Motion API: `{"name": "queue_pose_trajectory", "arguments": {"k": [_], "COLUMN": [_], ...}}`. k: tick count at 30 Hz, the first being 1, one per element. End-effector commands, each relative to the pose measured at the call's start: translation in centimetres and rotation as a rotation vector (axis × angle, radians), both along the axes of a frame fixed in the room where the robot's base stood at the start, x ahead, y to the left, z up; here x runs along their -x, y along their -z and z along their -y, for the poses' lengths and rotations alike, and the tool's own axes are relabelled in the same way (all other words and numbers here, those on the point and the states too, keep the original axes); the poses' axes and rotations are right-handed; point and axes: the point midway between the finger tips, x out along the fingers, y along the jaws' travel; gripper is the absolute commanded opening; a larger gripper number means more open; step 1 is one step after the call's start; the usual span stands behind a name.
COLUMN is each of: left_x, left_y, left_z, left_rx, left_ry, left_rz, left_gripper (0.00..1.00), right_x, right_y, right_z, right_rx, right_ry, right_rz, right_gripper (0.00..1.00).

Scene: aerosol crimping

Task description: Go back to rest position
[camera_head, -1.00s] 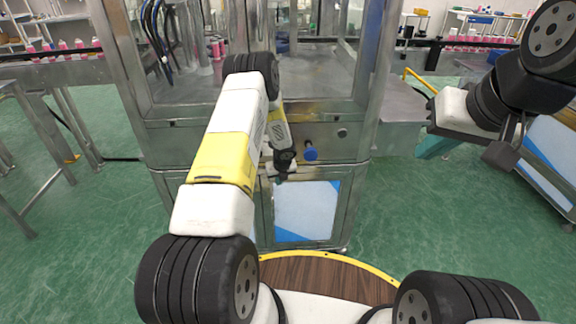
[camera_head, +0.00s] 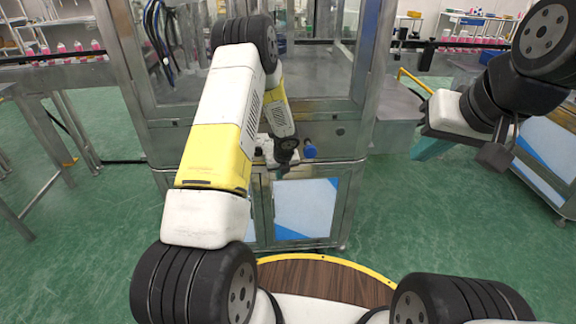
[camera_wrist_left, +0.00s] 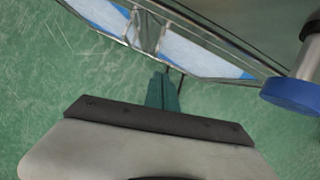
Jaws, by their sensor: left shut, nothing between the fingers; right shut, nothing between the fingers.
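My left gripper (camera_head: 281,173) hangs low in front of the metal machine cabinet (camera_head: 190,143), at the end of my white and yellow left arm. It is small and mostly dark in the head view. In the left wrist view its teal fingers (camera_wrist_left: 162,92) are together with nothing between them, above green floor. My right gripper (camera_head: 430,149) is at the right side of the head view, its teal fingers pointing down and left, partly hidden by its mount. It holds nothing that I can see.
A blue knob (camera_head: 309,150) sticks out of the cabinet front close right of my left gripper; it also shows in the left wrist view (camera_wrist_left: 290,96). A metal block (camera_head: 398,125) stands right of the cabinet. Conveyors with pink bottles (camera_head: 468,39) run behind. Green floor is open at front right.

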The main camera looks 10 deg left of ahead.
Motion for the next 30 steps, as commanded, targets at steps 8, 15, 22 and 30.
{"name": "queue_pose_trajectory", "arguments": {"k": [8,15,22,30], "left_x": [0.5,3.6,10.5,21.1], "left_y": [-4.5,-17.3,-27.9,-35.9], "left_z": [-0.3,-1.9,-2.3,-0.8], "left_rx": [0.028,0.204,0.453,0.796], "left_ry": [-0.106,-0.606,-1.124,-1.688], "left_rz": [0.037,0.182,0.289,0.307], "left_gripper": [0.0,0.0,0.0,0.0], "right_x": [0.0,0.0,0.0,0.0], "right_y": [0.0,0.0,0.0,0.0], "right_z": [0.0,0.0,0.0,0.0], "right_rx": [0.0,0.0,0.0,0.0], "right_ry": [0.0,0.0,0.0,0.0], "right_rz": [0.0,0.0,0.0,0.0], "right_gripper": [0.0,0.0,0.0,0.0]}}
